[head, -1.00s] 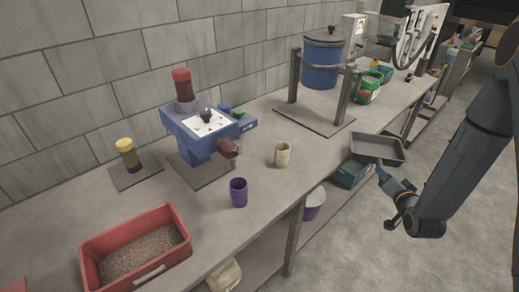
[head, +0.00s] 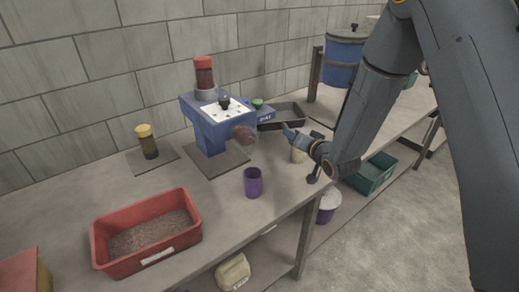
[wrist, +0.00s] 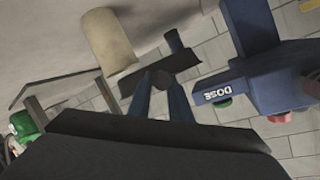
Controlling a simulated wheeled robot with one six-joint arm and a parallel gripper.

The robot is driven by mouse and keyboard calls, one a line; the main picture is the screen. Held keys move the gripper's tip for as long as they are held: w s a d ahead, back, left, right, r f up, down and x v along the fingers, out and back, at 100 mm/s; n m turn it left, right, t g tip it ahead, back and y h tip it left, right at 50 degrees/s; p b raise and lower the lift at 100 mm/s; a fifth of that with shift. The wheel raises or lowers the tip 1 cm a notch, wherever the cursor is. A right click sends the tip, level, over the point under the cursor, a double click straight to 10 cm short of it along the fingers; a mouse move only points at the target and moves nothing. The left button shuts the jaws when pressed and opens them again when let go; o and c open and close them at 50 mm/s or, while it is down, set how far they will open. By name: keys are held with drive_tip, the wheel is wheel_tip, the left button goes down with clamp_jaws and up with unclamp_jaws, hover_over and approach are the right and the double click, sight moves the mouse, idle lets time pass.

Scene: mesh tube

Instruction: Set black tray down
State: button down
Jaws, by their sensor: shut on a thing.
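The tray looks roughly level. I cannot tell whether its underside touches the counter.
A beige cup (head: 298,155) stands partly behind my gripper and also shows in the wrist view (wrist: 108,40). The blue machine (head: 207,128) is close left. A purple cup (head: 253,183) and red bin (head: 188,238) stand nearer. The blue pot (head: 341,62) is to the right.

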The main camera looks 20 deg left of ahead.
sight(279, 166)
drive_tip(key=shift+n+y, duration=0.3)
drive_tip(key=shift+s+a+f+p, duration=0.15)
drive_tip(key=shift+a+f+p, duration=0.35)
drive_tip(key=shift+f, duration=1.05)
drive_tip(key=shift+s+a+f+p, duration=0.3)
drive_tip(key=shift+a+f, duration=0.45)
drive_tip(key=shift+f, duration=0.75)
drive_tip(key=shift+s+a+f+p, duration=0.1)
drive_tip(key=shift+a+f+p, duration=0.45)
drive_tip(key=shift+f, duration=1.1)
drive_tip(key=shift+f, duration=0.1)
drive_tip(key=c, duration=1.6)
unclamp_jaws()
